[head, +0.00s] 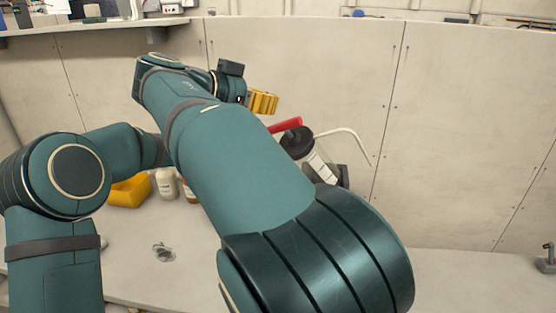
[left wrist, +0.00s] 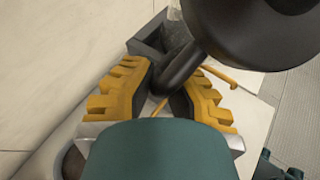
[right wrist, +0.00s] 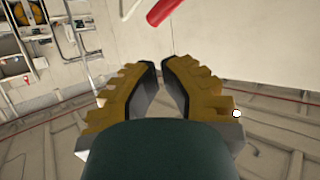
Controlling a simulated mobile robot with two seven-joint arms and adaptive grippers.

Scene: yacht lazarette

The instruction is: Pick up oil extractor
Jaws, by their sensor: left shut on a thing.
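The oil extractor (head: 320,165) stands right of centre in the head view, with a clear body, black top, red handle (head: 285,125) and pale bent tube. My arm hides its left side and lower part. In the left wrist view, my left gripper (left wrist: 173,80) is shut on a black stem of the extractor, below a large round black part (left wrist: 260,35). My left gripper is hidden in the head view. My right gripper (head: 262,102) is up and left of the red handle, empty, with its fingertips (right wrist: 160,65) close together. The red handle also shows in the right wrist view (right wrist: 164,10).
A yellow container (head: 130,190) and small bottles (head: 166,183) stand at the left on the pale bench (head: 150,275). A small metal piece (head: 163,252) lies in front of them. A dark fitting (head: 547,257) is at the far right.

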